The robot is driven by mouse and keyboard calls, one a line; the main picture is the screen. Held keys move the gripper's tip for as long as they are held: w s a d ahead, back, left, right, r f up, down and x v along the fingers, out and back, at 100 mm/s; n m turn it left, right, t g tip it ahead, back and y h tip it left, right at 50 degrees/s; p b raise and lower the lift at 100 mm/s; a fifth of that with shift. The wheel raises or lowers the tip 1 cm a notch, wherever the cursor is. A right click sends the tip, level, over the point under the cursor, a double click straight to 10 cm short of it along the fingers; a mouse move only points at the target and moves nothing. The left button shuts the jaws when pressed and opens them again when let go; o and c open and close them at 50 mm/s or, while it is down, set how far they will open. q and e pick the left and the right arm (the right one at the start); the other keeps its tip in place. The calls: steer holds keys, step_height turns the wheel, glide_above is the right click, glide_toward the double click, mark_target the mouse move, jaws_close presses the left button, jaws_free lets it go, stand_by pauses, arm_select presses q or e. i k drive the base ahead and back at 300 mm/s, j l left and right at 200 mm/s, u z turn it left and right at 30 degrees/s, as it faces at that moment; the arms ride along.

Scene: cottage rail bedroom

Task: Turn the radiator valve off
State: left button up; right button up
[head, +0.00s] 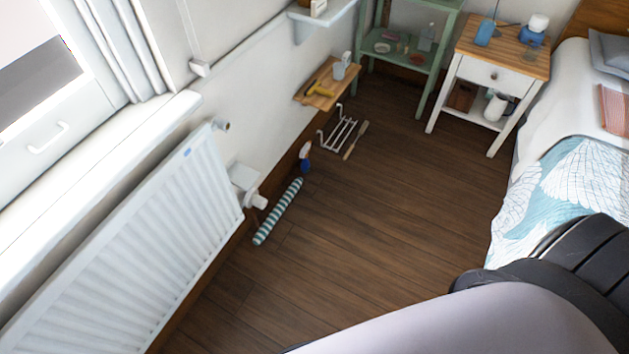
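The white radiator (140,240) runs along the left wall under the window sill. A white cylindrical knob (258,201) stands out near its right end, low on the wall, beside a small white box (243,178). A second small round fitting (221,124) sits at the radiator's upper right corner. I cannot tell for sure which of them is the valve, or what setting it has. Neither of my grippers is in view; only grey and black parts of my own arm or body show at the lower right.
A striped draught roll (278,211) and a blue-and-white spray bottle (304,157) lie or stand by the wall. A white wire rack (338,132) is beyond. The bed (560,190) and nightstand (487,77) stand at the right. The wooden floor (370,220) between is clear.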

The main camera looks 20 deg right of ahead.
mark_target(258, 202)
steer(key=z, duration=0.25)
steer(key=l+u, duration=0.1)
steer(key=u, duration=0.45)
steer(key=i+l+u, duration=0.15)
steer(key=l+u, duration=0.35)
steer(key=l, duration=0.4)
steer(key=l+u, duration=0.45)
steer(key=l, duration=0.45)
